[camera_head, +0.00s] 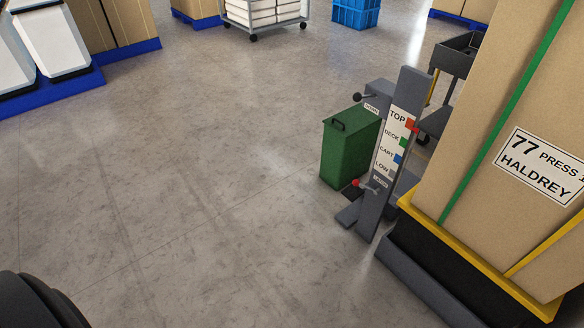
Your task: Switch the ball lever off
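A grey post (377,205) stands right of centre, with a white sign reading TOP, DECK, CART and LOW. A small black ball (357,97) on a short arm sticks out to the left near its upper part, beside a small label. A small red ball (356,182) on a short arm sticks out to the left lower down, above another small label. I cannot tell which ball is the task's lever, nor read the small labels. Neither of my grippers is in view.
A green bin (350,150) stands just left of the post. A large strapped carton (490,130) on a yellow-edged black base blocks the right. A dark cart (455,55) is behind. Blue pallets (80,85) line the far left. The floor (190,170) between is clear.

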